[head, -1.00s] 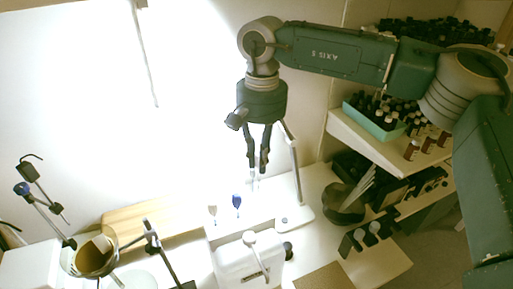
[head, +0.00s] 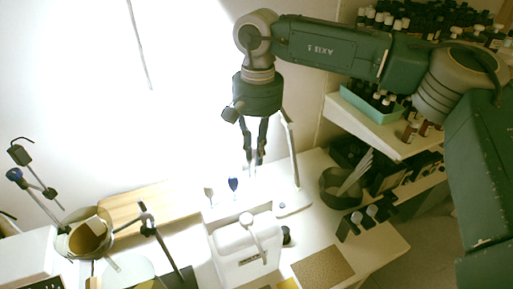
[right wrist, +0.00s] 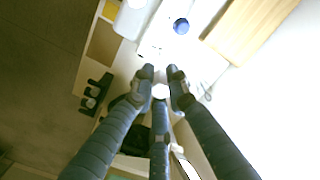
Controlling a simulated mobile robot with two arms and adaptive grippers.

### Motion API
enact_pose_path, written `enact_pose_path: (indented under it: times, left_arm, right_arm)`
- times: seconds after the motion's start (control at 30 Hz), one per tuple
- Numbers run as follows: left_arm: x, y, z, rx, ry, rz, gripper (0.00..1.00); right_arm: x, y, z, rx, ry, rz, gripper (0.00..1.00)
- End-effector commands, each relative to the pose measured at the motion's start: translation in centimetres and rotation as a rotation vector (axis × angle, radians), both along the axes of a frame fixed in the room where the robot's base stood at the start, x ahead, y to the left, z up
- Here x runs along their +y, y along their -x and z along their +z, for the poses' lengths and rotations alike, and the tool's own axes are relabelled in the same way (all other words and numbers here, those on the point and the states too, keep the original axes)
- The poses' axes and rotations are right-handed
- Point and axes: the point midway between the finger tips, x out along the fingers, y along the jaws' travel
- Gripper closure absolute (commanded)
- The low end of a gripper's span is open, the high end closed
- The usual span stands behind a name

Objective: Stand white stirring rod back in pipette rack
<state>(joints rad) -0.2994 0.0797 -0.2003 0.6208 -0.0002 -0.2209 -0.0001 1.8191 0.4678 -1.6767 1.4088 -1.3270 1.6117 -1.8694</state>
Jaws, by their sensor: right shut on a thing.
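My right gripper (head: 254,158) points down above the bench, just above and right of the blue bulb (head: 233,184) in the head view. In the right wrist view its fingers (right wrist: 161,74) are closed around a small white round end, which looks like the white stirring rod (right wrist: 160,91). In the head view the rod is a faint pale line under the fingertips, washed out by glare. The pale strip under the bulbs looks like the pipette rack (head: 222,209); its holes cannot be made out. The blue bulb also shows in the right wrist view (right wrist: 181,26).
A post stand (head: 292,165) rises close to the right of my gripper. A white box (head: 245,243) stands in front. A wooden board (head: 150,202) and a tilted beaker (head: 85,236) are at left. A shelf with bottles (head: 375,128) is at right.

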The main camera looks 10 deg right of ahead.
Motion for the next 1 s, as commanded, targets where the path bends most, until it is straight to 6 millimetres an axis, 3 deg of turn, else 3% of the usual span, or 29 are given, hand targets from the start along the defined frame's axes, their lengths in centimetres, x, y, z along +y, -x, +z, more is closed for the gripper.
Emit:
enact_pose_path:
  times: [1.0]
  left_arm:
    - [-0.02, 0.04, -0.87, 0.0, 0.0, 0.001, 1.0]
  right_arm:
    - [-0.02, -0.06, -1.22, -0.001, 0.0, 0.0, 1.0]
